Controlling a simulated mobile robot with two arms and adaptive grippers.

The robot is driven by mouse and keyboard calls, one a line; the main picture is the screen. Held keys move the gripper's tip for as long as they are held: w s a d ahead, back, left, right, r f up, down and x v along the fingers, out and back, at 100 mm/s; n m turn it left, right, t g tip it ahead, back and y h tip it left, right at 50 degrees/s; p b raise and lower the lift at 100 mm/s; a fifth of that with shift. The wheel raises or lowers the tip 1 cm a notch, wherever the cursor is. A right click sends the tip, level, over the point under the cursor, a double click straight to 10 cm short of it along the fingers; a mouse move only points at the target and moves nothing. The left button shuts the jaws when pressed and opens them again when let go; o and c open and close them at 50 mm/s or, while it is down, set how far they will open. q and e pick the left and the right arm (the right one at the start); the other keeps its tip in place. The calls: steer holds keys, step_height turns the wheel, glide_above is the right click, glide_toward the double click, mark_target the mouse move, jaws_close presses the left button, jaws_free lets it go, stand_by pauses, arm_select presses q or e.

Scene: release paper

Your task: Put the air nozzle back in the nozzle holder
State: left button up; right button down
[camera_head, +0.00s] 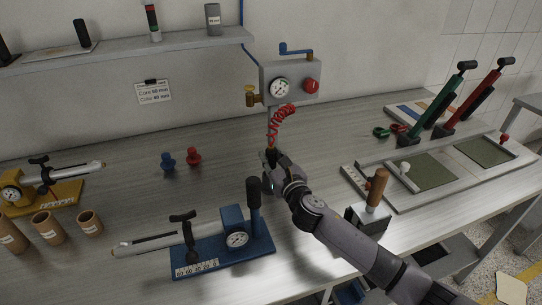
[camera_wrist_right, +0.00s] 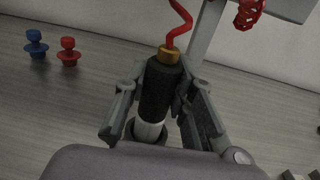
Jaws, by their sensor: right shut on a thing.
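The air nozzle (camera_wrist_right: 160,92) has a black body, a brass collar and a silver lower end, with a red coiled hose at its top. My right gripper (camera_head: 270,167) is shut on its black body; the fingers (camera_wrist_right: 158,103) show on both sides of it in the wrist view. The nozzle looks roughly upright. A dark round rim (camera_wrist_right: 129,131), which looks like the nozzle holder, shows around the silver end. I cannot tell whether the end is inside it or above it. In the head view my gripper mostly hides this spot. My left gripper is not in view.
The hose (camera_head: 273,125) hangs from a grey gauge panel (camera_head: 291,83) behind. Blue (camera_head: 168,161) and red (camera_head: 193,156) knobs stand left of the gripper. A blue fixture (camera_head: 215,258) is in front left, and a wooden-handled tool (camera_head: 376,190) stands to the right.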

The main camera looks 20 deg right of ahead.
steer(key=shift+f+b, duration=0.9)
steer(key=shift+f, duration=0.4)
steer(key=c, duration=1.3)
jaws_free()
steer(key=s, duration=0.8)
steer(key=s+d, duration=0.1)
steer(key=s, duration=0.3)
steer(key=shift+d, duration=0.1)
steer(key=shift+r, duration=0.1)
